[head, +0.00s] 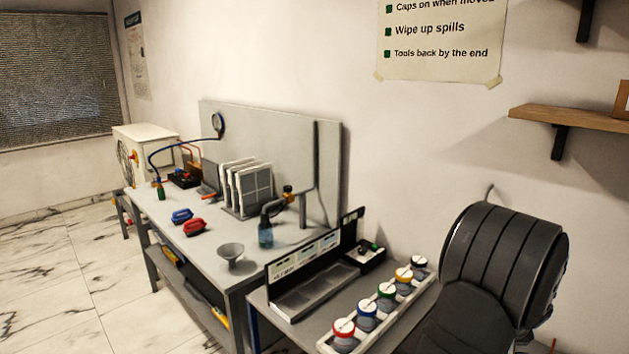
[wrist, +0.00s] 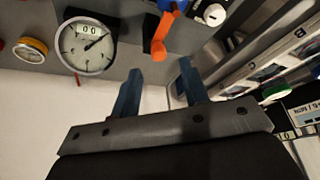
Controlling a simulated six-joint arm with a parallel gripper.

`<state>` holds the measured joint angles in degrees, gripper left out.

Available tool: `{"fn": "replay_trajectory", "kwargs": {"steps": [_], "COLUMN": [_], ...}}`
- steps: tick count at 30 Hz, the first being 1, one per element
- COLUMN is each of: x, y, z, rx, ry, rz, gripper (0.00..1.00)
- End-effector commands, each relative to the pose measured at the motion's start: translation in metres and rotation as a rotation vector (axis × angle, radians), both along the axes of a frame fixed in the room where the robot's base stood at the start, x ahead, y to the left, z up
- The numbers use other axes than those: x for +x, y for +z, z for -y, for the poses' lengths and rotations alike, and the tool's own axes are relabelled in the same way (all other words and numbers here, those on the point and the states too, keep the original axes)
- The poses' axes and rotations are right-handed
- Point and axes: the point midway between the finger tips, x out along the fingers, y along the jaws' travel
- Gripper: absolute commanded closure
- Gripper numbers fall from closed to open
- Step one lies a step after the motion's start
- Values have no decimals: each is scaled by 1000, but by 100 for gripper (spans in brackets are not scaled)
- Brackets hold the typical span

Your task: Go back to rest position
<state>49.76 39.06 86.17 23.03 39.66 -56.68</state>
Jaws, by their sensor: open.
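My gripper (wrist: 159,68) shows in the wrist view as two blue fingers on a grey bar. The fingers stand apart with nothing held between them. An orange handle-like part (wrist: 158,40) and a round white-faced gauge (wrist: 86,46) lie beyond the fingertips, the gauge to the left. I cannot make out my gripper in the head view. The rest position is not marked in either view.
A wooden shelf (head: 570,118) juts from the right wall.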

Motion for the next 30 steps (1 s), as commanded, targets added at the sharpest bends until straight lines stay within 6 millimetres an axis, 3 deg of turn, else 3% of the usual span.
{"fn": "replay_trajectory", "kwargs": {"steps": [19, 21, 30], "x": [-50, -42, -19], "y": [120, 99, 44], "z": [-8, -8, -4], "rx": [-2, 7, 4], "ry": [-1, 1, 0], "rz": [1, -5, -3], "gripper": [59, 59, 59]}}
